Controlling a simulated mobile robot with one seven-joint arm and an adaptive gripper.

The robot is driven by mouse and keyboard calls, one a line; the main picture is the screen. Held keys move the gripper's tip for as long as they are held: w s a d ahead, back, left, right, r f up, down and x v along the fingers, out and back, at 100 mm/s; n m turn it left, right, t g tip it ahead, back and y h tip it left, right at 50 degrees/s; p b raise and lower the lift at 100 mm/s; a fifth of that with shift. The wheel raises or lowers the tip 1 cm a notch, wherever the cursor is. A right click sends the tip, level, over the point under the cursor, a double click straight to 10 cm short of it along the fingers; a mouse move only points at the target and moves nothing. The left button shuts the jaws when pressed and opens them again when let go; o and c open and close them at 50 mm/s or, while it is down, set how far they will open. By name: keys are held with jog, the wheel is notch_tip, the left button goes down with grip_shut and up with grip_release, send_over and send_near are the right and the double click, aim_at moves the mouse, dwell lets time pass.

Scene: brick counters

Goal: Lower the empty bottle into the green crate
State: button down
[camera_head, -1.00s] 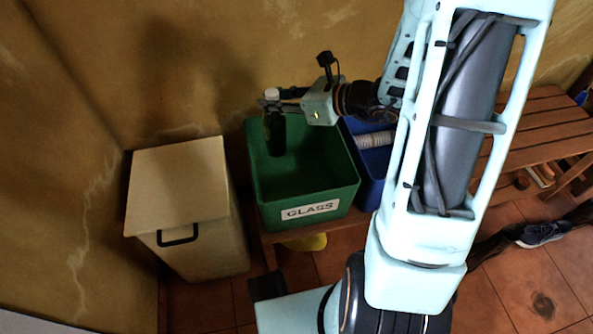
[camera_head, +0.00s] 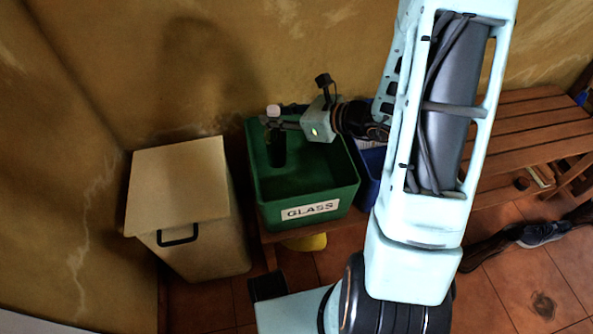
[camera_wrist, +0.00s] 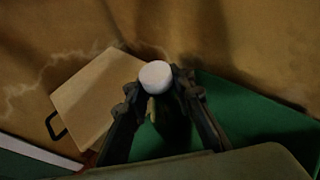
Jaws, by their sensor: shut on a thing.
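The dark bottle (camera_head: 277,152) with a pale cap hangs upright inside the open top of the green crate (camera_head: 308,193), near its back left corner. The crate carries a "GLASS" label on its front. My gripper (camera_head: 273,124) is shut on the bottle near its neck. In the wrist view my gripper's fingers (camera_wrist: 158,95) stand on both sides of the bottle's white cap (camera_wrist: 155,75). The bottle's lower end is in shadow, and I cannot tell whether it touches the crate floor.
A beige lidded bin (camera_head: 180,190) with a black handle stands left of the crate. A blue crate (camera_head: 371,165) is on the right, partly behind my arm. A slatted wooden bench (camera_head: 530,125) is farther right. The wall is close behind.

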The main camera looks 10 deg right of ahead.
jog(key=shift+f, duration=7.35)
jog(key=c, duration=1.6)
grip_release()
jog(key=v, duration=1.2)
jog(key=shift+s, duration=0.1)
